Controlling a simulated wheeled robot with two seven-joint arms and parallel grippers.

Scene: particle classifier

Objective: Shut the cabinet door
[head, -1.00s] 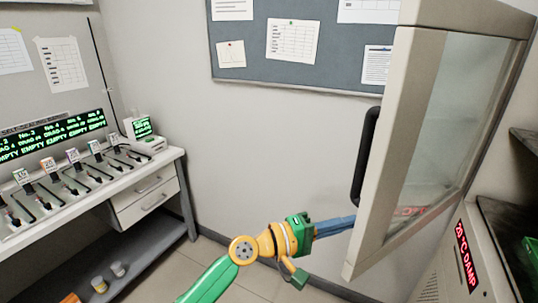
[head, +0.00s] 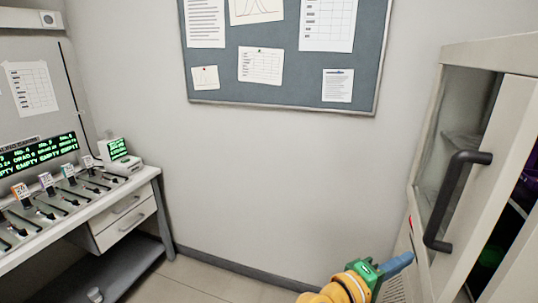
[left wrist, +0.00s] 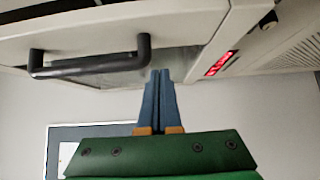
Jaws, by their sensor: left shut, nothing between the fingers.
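The cabinet door (head: 512,135) is a pale frame with a glass pane and a black bar handle (head: 457,200) at the right of the head view. It stands partly open, with a dark gap showing along its right side. My left gripper (head: 400,264) has blue fingers, shut and empty, below and left of the handle. In the left wrist view the fingers (left wrist: 160,82) point at the door's lower part, right of the handle (left wrist: 90,60); I cannot tell whether they touch it. My right gripper is not in view.
The cabinet's red display (left wrist: 220,63) shows near the fingers in the left wrist view. A white bench (head: 85,215) with a row of devices and drawers stands at the left. A pinboard (head: 285,92) hangs on the wall. The floor between is clear.

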